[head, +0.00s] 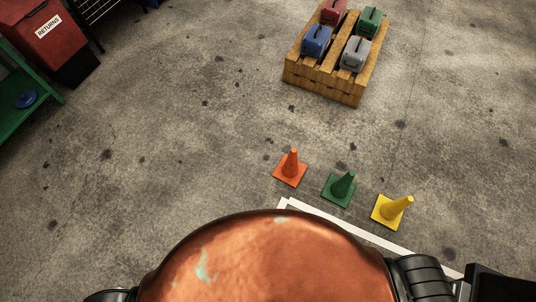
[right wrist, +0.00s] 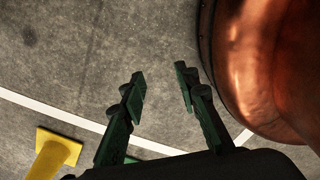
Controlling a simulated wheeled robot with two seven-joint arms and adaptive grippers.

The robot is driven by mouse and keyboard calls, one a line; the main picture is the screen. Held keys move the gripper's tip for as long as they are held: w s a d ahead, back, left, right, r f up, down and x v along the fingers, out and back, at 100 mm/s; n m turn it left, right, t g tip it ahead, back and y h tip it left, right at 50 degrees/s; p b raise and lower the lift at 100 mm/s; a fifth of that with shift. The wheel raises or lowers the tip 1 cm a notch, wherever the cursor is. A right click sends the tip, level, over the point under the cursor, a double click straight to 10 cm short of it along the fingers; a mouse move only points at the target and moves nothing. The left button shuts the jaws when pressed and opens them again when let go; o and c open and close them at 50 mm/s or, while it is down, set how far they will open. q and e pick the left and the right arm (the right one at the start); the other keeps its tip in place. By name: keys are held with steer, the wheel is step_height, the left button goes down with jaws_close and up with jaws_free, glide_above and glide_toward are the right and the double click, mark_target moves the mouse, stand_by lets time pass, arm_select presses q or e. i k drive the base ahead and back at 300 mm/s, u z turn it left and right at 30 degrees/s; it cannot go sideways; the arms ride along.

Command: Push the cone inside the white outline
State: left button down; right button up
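Three cones stand upright on the floor in the head view: orange (head: 291,165), green (head: 340,187) and yellow (head: 393,209). The white outline (head: 360,232) shows its far edge and a corner near the orange cone; the rest is hidden by my copper-coloured body. All three cones stand beyond that edge, outside it. In the right wrist view the yellow cone (right wrist: 54,153) is at lower left, with the white line (right wrist: 60,110) beside it. My left gripper is out of view.
A wooden pallet (head: 322,82) with several coloured cases stands at the back. A red returns bin (head: 45,42) and a green bench (head: 28,108) are at the left. The floor between the cones and pallet is clear.

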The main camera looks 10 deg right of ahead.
mark_target(290, 170)
steer(key=u, duration=0.5)
steer(key=i, duration=3.35)
steer(key=z, duration=4)
steer(key=i, duration=0.45)
